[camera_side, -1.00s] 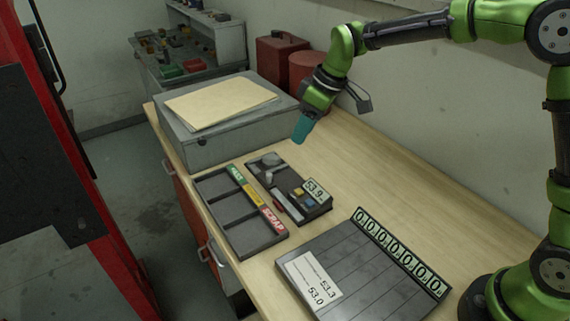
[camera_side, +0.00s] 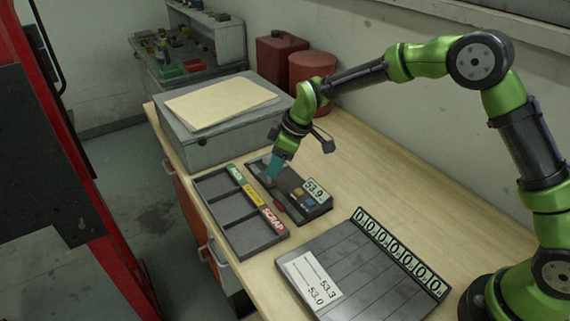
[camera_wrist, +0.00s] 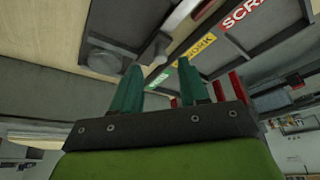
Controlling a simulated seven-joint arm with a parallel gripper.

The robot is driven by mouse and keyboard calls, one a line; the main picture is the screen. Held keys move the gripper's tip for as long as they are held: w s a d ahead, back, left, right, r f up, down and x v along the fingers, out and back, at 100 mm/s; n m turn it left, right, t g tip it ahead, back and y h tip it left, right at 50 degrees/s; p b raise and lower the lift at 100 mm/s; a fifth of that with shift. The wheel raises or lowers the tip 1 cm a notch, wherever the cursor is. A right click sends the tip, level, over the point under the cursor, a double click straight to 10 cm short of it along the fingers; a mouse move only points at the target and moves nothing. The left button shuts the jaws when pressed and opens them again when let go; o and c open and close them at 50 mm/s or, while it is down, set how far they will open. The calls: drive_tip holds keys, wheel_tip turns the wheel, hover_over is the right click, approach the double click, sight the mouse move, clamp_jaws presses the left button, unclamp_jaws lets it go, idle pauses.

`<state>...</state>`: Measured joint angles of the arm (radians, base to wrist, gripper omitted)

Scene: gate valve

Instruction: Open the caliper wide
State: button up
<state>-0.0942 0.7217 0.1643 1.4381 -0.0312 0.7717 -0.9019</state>
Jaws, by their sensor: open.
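My gripper (camera_side: 270,180) has teal fingers pointing down over the far end of the caliper, covering the post there. In the wrist view the fingers (camera_wrist: 158,68) are apart, with the post beyond the gap; contact cannot be told.
A three-bay tray (camera_side: 227,206) with green, yellow and red SCRAP labels lies left of the caliper. A slotted dark tray (camera_side: 365,275) with zero counters and a 53.3/53.0 card lies in front. A grey box (camera_side: 215,135) stands behind. Bench to the right is clear.

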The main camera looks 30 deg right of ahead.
drive_tip(key=shift+x, duration=1.45)
drive_tip(key=shift+c, duration=0.2)
clamp_jaws()
